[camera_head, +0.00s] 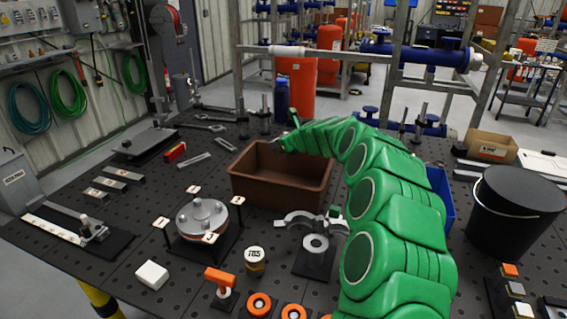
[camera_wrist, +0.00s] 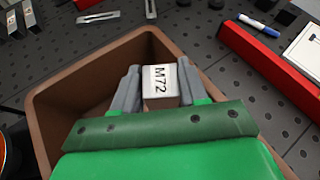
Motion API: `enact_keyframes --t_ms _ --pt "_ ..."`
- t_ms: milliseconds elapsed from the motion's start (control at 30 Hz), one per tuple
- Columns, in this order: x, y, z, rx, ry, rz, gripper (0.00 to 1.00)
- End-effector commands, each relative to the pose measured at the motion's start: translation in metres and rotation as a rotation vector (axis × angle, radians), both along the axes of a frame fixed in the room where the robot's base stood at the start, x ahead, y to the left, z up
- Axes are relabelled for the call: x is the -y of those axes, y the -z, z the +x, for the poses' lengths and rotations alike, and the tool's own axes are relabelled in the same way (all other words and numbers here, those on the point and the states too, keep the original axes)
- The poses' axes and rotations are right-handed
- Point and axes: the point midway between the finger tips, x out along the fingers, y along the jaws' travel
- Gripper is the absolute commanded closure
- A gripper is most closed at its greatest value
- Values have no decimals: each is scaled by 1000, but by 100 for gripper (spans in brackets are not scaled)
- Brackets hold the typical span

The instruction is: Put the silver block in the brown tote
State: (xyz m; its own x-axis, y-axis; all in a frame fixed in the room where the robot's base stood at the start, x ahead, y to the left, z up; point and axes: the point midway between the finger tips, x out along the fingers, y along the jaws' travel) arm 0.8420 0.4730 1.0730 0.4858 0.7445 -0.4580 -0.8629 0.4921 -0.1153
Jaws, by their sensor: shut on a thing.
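The silver block (camera_wrist: 160,85), with a white label reading M72, is between the two grey fingers of my gripper (camera_wrist: 160,90) in the wrist view. My gripper is shut on it. The brown tote (camera_head: 278,188) stands open on the dark perforated table in the head view. Its rim also shows around my gripper in the wrist view (camera_wrist: 75,65). My gripper is over the tote opening, near its far side. In the head view my green arm reaches in from the right and the block cannot be made out. The block's height relative to the rim is hard to tell.
A flange with bolts (camera_head: 202,218) stands left of the tote, and a clamp-like fixture (camera_head: 315,240) stands close in front. A blue bin (camera_head: 441,195) is partly behind my arm. A black bucket (camera_head: 515,210) stands at the right. A blue bottle (camera_head: 282,100) stands behind the tote.

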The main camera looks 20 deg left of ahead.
Motion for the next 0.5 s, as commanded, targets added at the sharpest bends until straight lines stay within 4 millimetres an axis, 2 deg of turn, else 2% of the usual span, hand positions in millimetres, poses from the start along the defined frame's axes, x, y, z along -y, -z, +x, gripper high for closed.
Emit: enact_keyframes --t_ms 100,233,500 --pt "-25 2 -7 -2 -65 5 100" --pt "-44 8 -16 -11 -120 5 100" --pt "-58 16 -22 -14 -160 11 100"
